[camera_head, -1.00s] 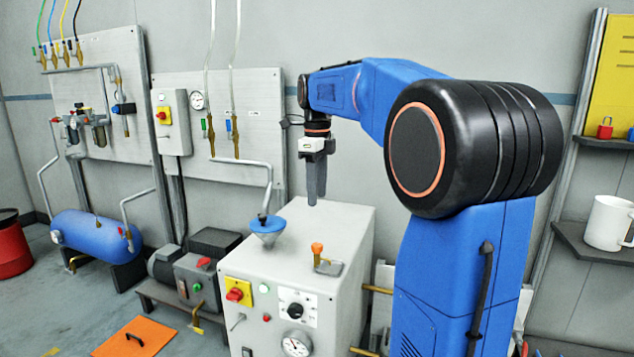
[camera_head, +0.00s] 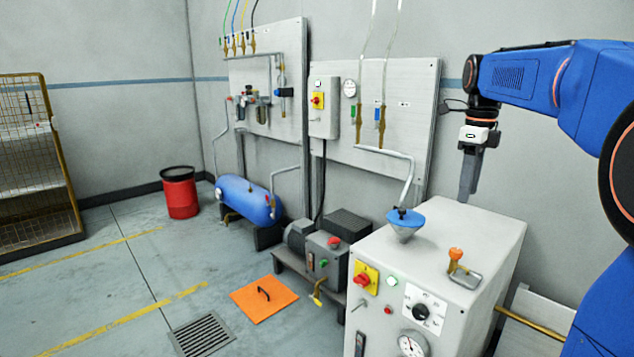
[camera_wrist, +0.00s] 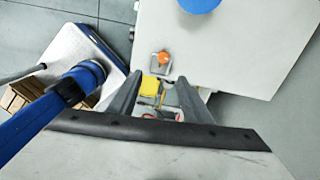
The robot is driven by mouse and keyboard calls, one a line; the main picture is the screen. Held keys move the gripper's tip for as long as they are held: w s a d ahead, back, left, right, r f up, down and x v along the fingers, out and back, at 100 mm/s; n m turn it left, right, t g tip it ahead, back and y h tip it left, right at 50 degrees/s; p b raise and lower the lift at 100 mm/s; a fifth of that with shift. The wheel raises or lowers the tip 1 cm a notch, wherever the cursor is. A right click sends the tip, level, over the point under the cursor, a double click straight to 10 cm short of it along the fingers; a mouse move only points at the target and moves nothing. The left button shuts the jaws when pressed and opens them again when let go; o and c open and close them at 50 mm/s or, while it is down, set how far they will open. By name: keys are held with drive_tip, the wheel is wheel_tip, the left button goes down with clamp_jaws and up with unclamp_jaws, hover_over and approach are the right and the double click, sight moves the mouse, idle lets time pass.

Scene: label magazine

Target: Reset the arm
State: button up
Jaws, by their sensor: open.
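My gripper (camera_head: 467,190) hangs fingers-down from my blue arm, at the right in the head view, over or behind the back of the grey machine cabinet (camera_head: 440,245). In the wrist view my gripper (camera_wrist: 157,85) shows two dark fingers spread apart with nothing between them. Beyond the fingertips are the cabinet's top (camera_wrist: 215,45) and the orange-knobbed lever (camera_wrist: 165,58). The fingers touch nothing that I can see.
A blue funnel (camera_head: 405,218) and the lever (camera_head: 456,256) stand on the cabinet top. A pipe comes down at the funnel from the wall panel (camera_head: 400,110). A blue tank (camera_head: 247,200), red bin (camera_head: 180,192) and wire cage (camera_head: 38,160) are left. Floor between is mostly clear.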

drive_tip(key=s+a+f+n+t, duration=0.1)
drive_tip(key=s+a+f+n, duration=0.3)
drive_tip(key=s+f+n, duration=0.3)
drive_tip(key=s+a+f+n+t, duration=0.2)
drive_tip(key=s+a+f+n, duration=0.3)
drive_tip(key=s+n, duration=0.6)
drive_tip(key=s+a+f+n+t, duration=0.1)
drive_tip(key=s+a+f+n, duration=0.3)
drive_tip(key=s+f+n, duration=0.5)
drive_tip(key=shift+s+a+f+n+t, duration=0.2)
drive_tip(key=shift+s+f+n+t, duration=0.15)
drive_tip(key=shift+f, duration=0.1)
